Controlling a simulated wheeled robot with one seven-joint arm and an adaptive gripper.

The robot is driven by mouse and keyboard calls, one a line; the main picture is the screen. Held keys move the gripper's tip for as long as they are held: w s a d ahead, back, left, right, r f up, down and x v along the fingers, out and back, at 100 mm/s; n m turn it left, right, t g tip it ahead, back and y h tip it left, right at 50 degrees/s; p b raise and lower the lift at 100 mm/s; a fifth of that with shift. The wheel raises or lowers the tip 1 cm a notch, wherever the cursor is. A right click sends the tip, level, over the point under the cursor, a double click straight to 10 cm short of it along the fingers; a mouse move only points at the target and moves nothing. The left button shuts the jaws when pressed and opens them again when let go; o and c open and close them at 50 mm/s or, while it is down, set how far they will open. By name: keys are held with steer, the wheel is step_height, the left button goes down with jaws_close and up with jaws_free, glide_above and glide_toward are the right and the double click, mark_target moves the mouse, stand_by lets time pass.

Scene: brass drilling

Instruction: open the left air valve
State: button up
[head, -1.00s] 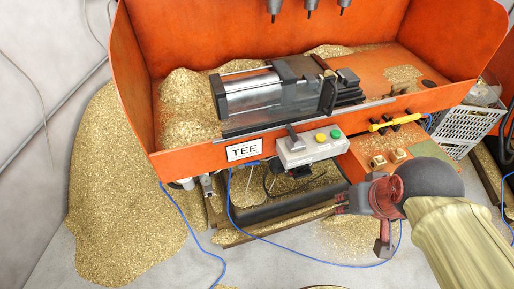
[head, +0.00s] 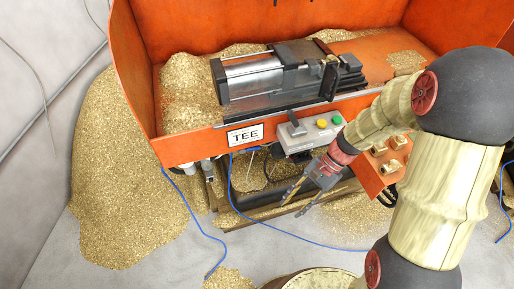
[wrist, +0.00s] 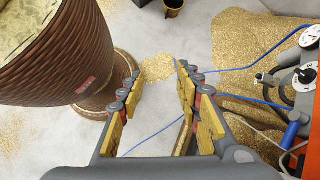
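In the head view, small air fittings (head: 207,168) hang under the left front of the orange machine; their handles are too small to make out. In the wrist view, round white gauges (wrist: 306,76) and a blue lever-like part (wrist: 291,134) show at the right edge; I cannot tell whether this part is the left air valve or how it is set. My gripper (head: 292,208) is in front of the machine, below the control box, pointing down and left. In the wrist view, its yellow-padded fingers (wrist: 158,82) are apart with nothing between them.
Brass chips pile up (head: 125,190) at the left. A grey control box (head: 308,132) with yellow and green buttons and a TEE label (head: 245,136) are on the machine's front. A blue hose (head: 212,245) lies on the floor. A ribbed brown container (wrist: 60,50) stands left of my gripper.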

steer(key=w+a+f+m+y, duration=0.55)
steer(key=a+f+m, duration=0.25)
steer(key=f+m, duration=0.25)
steer(key=m+t+y, duration=0.4)
steer(key=m+t, duration=1)
steer(key=m, duration=1.3)
glide_toward(260, 149)
steer(key=x, duration=0.4)
steer(key=shift+w+a, duration=0.1)
steer(key=shift+a, duration=0.05)
steer(key=b+x, duration=0.1)
steer(key=x, duration=0.6)
steer(key=shift+a+f+b, duration=0.1)
steer(key=shift+b, duration=0.2)
steer(key=shift+c, duration=0.2)
steer(key=c, duration=0.8)
jaws_close()
